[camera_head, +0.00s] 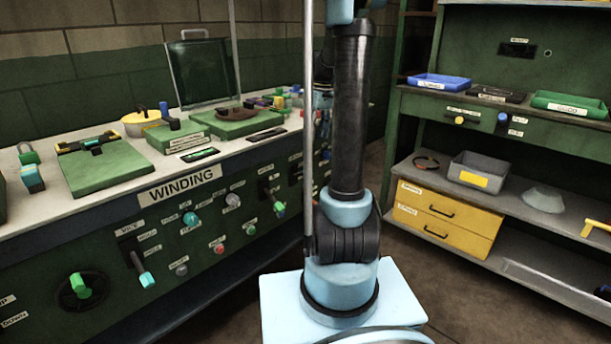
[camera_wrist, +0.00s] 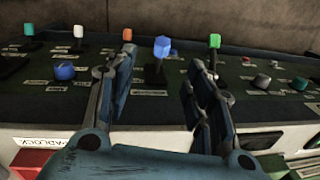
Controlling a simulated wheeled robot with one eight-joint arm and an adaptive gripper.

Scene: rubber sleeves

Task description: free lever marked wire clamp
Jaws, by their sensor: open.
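In the wrist view my gripper (camera_wrist: 158,68) is open, its two dark fingers reaching over the control panel. A lever with a blue knob (camera_wrist: 162,47) stands between the fingertips in the picture; I cannot tell whether they touch it. A green-knobbed lever (camera_wrist: 214,42) is just right of the right finger, and an orange knob (camera_wrist: 127,35) is beyond the left one. The small labels are too blurred to tell which lever is marked wire clamp. In the head view my arm hides the gripper and part of the panel; a green-tipped lever (camera_head: 279,206) and a cyan-tipped lever (camera_head: 146,279) show.
The green WINDING bench (camera_head: 110,215) carries several green blocks and tools. Several knobs, including a blue one (camera_wrist: 65,71), crowd the panel. At right stands a green shelf unit with a blue tray (camera_head: 440,82), a grey bin (camera_head: 478,170) and yellow drawers (camera_head: 445,212).

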